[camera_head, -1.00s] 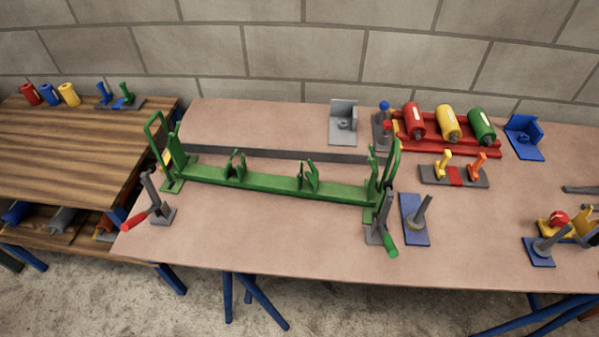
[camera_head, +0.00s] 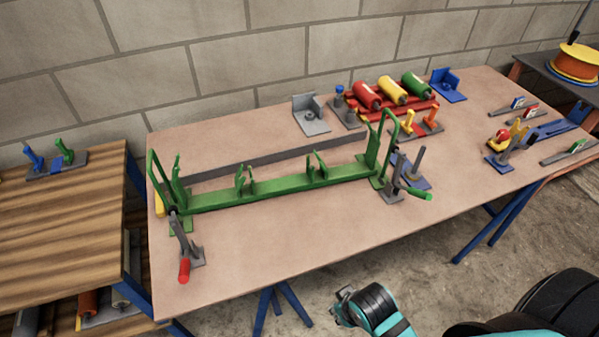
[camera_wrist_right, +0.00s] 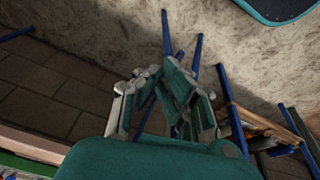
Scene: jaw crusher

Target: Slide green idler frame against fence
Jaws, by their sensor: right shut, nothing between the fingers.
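The green idler frame (camera_head: 280,189) lies lengthwise on the brown table, with a tall green hoop at each end and small upright brackets along its beam. The fence, a long dark grey bar (camera_head: 270,158), runs behind it. A strip of table shows between the beam and the fence; contact at the frame's ends is unclear. My right gripper (camera_head: 345,296) is low in front of the table, apart from the frame. In the right wrist view its fingers (camera_wrist_right: 165,75) are together and empty, over the floor. My left gripper is out of view.
A red-handled clamp (camera_head: 186,256) stands at the frame's left front, a green-handled clamp (camera_head: 405,187) at its right. A grey angle bracket (camera_head: 311,115) and a red roller rack (camera_head: 400,105) stand behind. The table's front middle is clear.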

